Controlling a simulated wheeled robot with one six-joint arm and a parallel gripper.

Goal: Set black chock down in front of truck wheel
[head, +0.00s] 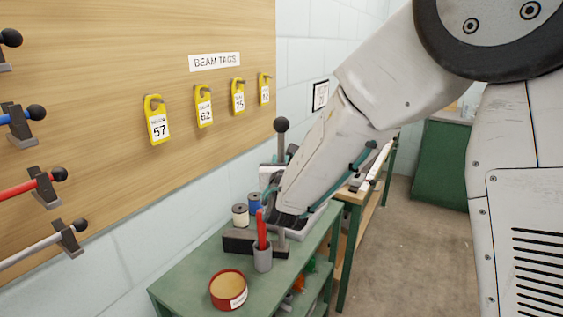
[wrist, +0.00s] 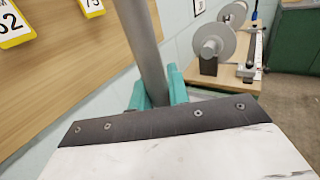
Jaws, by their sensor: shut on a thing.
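My gripper (wrist: 165,88) has teal fingers and is shut on an upright grey rod (wrist: 147,50). In the head view the rod (head: 281,145) has a black ball at its top and stands above the green table, partly hidden by my arm. Whether its lower end touches anything is unclear. No truck or wheel of one shows. A dark block (head: 238,242) sits on the green table (head: 195,283); I cannot tell whether it is a chock.
A grey cup (head: 263,258) with a red item, a round red tin (head: 228,289) and spools (head: 240,215) crowd the table. Ball-ended rods (head: 35,185) and yellow tags (head: 158,120) hang on the wooden board at left. Grey discs (wrist: 213,42) stand on a wooden bench beyond. Floor at right is open.

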